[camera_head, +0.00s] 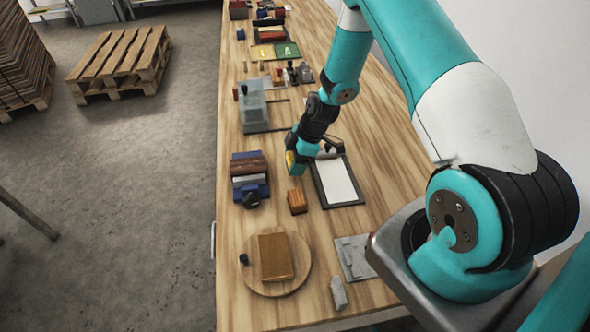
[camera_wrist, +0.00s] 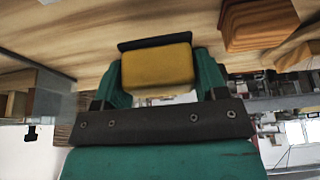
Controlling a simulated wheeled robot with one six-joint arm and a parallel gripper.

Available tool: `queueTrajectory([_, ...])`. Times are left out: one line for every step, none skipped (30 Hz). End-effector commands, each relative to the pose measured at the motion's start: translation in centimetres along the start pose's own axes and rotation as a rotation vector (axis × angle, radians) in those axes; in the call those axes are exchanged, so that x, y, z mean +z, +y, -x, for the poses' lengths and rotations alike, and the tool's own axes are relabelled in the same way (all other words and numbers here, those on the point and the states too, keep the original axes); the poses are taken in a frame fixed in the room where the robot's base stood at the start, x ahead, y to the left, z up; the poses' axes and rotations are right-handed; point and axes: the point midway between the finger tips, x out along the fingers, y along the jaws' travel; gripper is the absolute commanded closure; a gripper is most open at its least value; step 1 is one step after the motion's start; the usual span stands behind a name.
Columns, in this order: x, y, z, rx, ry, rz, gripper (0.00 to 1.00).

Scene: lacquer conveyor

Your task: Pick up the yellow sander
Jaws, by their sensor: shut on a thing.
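The yellow sander (camera_wrist: 157,66) is a small yellow block with a dark strip along one edge. In the wrist view it sits between the two green fingers of my gripper (camera_wrist: 160,80), which is shut on it. In the head view my gripper (camera_head: 297,166) is over the wooden bench, left of the clipboard, and only a little yellow of the sander (camera_head: 290,161) shows. The sander looks held above the bench top; the exact gap cannot be told.
An orange-brown ridged block (camera_head: 297,201) stands just in front of my gripper. A clipboard with white paper (camera_head: 338,181) lies to the right, a blue device with a brown roller (camera_head: 248,177) to the left. A round board (camera_head: 300,262) bears a brown block (camera_head: 276,256).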

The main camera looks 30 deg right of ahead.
Motion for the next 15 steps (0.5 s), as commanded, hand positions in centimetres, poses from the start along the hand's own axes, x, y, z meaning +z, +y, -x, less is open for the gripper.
queueTrajectory([-0.5,0.1,1.2,0.007,0.001,0.004,0.6])
queueTrajectory([-0.8,0.2,2.0,0.008,0.001,0.003,0.6])
queueTrajectory([-1.3,0.2,3.1,0.008,0.001,0.003,0.6])
queueTrajectory([-1.6,0.1,3.9,0.008,0.001,0.003,0.6])
queueTrajectory([-2.0,0.1,4.8,0.008,0.001,0.004,0.6])
queueTrajectory([-2.5,0.2,5.9,0.008,0.002,0.004,0.6])
queueTrajectory([-2.8,0.1,6.6,0.008,0.002,0.003,0.6])
queueTrajectory([-3.1,0.1,7.4,0.008,0.002,0.004,0.6])
queueTrajectory([-3.5,0.1,8.4,0.008,0.001,0.004,0.6])
queueTrajectory([-3.8,0.1,9.1,0.007,0.001,0.003,0.6])
queueTrajectory([-4.0,0.1,9.8,0.007,0.001,0.003,0.6])
queueTrajectory([-4.4,0.1,10.7,0.007,0.001,0.003,0.6])
queueTrajectory([-4.6,0.1,11.2,0.007,0.001,0.002,0.6])
queueTrajectory([-4.8,0.1,11.8,0.005,0.0,0.002,0.6])
queueTrajectory([-5.1,0.1,12.4,0.005,0.0,0.002,0.6])
